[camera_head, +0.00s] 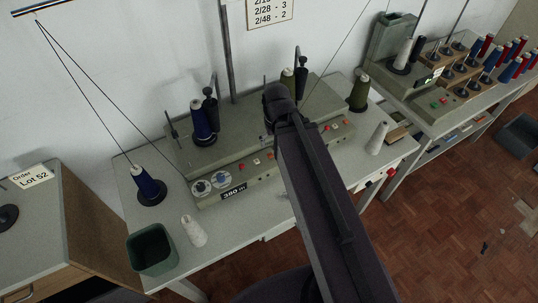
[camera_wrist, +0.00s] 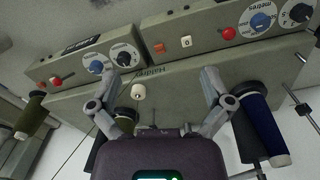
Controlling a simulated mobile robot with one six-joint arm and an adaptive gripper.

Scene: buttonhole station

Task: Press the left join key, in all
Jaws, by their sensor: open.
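The grey winding machine (camera_head: 185,150) stands on the table, with two control groups along its front. The left group has two dials (camera_head: 210,183), a red knob (camera_head: 241,167) and small keys (camera_head: 268,156). The wrist view sees it turned round: this group lies at right, with a red knob (camera_wrist: 228,33), a white key marked 0 (camera_wrist: 186,41) and an orange key (camera_wrist: 159,47). I cannot read which is the join key. My gripper (camera_wrist: 160,80) is open and empty below these keys, apart from them. My arm hides it in the head view.
A blue thread cone (camera_wrist: 262,128) and an olive one (camera_wrist: 118,128) stand near my fingers. A small off-white part (camera_wrist: 138,92) shows between them. A green bin (camera_head: 152,250) and white cones (camera_head: 194,232) stand on the table. A second machine (camera_head: 430,80) is at right.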

